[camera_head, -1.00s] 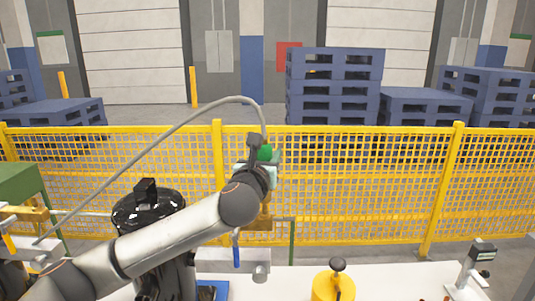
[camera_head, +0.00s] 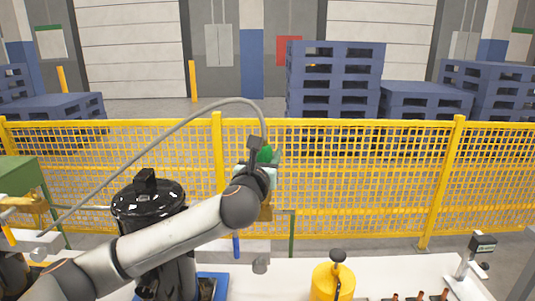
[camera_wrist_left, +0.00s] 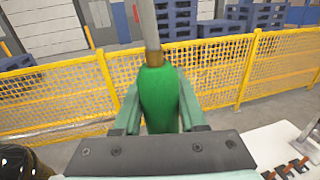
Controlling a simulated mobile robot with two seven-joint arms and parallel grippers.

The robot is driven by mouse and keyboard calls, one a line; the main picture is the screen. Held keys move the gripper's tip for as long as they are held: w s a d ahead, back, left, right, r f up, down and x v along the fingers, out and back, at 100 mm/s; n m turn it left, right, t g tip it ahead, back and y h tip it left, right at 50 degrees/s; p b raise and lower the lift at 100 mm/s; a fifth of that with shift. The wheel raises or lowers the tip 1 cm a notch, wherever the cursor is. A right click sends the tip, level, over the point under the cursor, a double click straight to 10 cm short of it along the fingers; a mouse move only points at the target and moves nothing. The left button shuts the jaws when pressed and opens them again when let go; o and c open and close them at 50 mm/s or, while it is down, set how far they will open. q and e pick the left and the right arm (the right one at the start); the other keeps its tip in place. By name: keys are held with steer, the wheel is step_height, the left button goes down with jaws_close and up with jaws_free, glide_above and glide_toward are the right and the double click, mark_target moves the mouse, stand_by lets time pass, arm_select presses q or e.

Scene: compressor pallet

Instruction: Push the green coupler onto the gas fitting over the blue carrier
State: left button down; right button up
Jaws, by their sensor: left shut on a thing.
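My left gripper (camera_head: 267,160) is shut on the green coupler (camera_head: 265,153) and holds it up in the air. In the left wrist view the coupler (camera_wrist_left: 159,98) stands between the two pale green fingers, with a grey hose and a brass-coloured collar at its far end. The blue carrier (camera_head: 220,286) shows partly at the bottom, below a black compressor (camera_head: 148,203); my left arm covers some of it. The coupler is above and to the right of the carrier in the picture. I cannot pick out the gas fitting. My right gripper is not in view.
A white bench (camera_head: 385,277) carries a yellow cylinder (camera_head: 326,285) with a black top, several copper-coloured stubs (camera_head: 420,296) and a stand with a display (camera_head: 482,243). A yellow mesh fence (camera_head: 360,180) runs behind. The grey hose (camera_head: 165,143) arches over the left side.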

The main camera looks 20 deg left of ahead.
arm_select(q)
steer(key=shift+f, duration=0.35)
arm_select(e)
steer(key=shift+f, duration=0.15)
arm_select(q)
steer(key=shift+c, duration=1.9)
jaws_free()
steer(key=shift+f, duration=0.1)
steer(key=shift+s, duration=0.65)
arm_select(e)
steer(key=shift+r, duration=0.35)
arm_select(q)
steer(key=s+p, duration=0.1)
steer(key=s, duration=1)
steer(key=shift+s+d, duration=0.15)
steer(key=shift+d, duration=0.25)
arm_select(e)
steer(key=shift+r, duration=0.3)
